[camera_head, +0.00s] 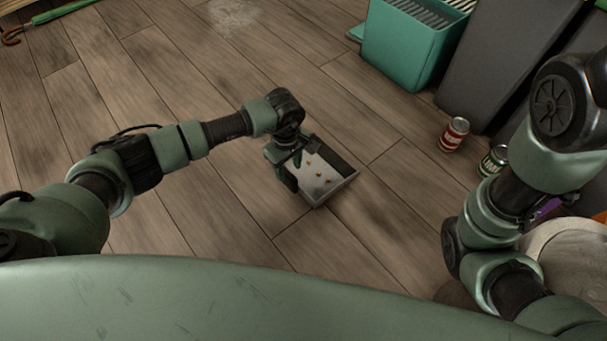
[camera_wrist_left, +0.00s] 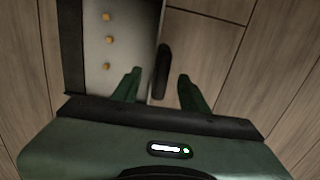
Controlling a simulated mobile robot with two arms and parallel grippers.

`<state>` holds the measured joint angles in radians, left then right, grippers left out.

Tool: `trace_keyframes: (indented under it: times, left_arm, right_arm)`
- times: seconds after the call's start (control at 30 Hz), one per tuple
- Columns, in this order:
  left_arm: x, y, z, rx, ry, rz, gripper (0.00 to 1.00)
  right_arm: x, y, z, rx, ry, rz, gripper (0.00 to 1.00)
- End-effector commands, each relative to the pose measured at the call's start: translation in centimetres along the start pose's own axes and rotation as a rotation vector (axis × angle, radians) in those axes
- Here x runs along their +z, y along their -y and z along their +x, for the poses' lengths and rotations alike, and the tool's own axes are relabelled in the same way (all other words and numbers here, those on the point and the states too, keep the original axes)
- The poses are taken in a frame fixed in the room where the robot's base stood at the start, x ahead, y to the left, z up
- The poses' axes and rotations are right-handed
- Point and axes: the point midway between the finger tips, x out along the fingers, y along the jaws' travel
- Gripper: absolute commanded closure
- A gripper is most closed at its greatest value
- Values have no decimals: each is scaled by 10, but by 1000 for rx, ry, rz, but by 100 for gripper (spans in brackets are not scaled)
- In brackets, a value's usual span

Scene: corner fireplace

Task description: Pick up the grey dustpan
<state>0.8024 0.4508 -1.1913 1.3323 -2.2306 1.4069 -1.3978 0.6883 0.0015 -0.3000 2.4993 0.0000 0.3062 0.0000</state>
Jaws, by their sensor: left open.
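The grey dustpan (camera_head: 325,190) lies on the wooden floor in the middle of the head view, with small orange bits on its pale pan. The pan also shows at the upper left of the left wrist view (camera_wrist_left: 128,50). My left gripper (camera_head: 285,172) is low at the pan's left side and open. In the left wrist view its two green fingers (camera_wrist_left: 160,74) stand apart, with a dark rounded bar (camera_wrist_left: 163,70), which looks like the handle, between them. Gaps show beside the bar, and I cannot tell its exact depth. My right gripper is not in view.
A teal bin (camera_head: 405,45) and a dark grey box (camera_head: 500,65) stand at the upper right. A red can (camera_head: 454,134) and a green can (camera_head: 492,160) stand near the right arm. A green umbrella (camera_head: 62,12) lies at the upper left. Floor around the dustpan is clear.

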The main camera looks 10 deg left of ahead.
Motion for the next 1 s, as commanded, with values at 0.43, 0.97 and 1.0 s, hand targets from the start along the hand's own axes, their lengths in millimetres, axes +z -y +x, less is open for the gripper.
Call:
trace_keyframes:
  times: [0.43, 0.97, 1.0]
  left_arm:
    - [-3, 2, 40, 0, 0, 0, 56]
    - [-3, 2, 39, 2, 0, 0, 100]
    - [-3, 1, 38, 2, 0, 0, 100]
  right_arm:
    - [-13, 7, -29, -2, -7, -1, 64]
    - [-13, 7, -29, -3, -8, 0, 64]
    - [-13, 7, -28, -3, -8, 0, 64]
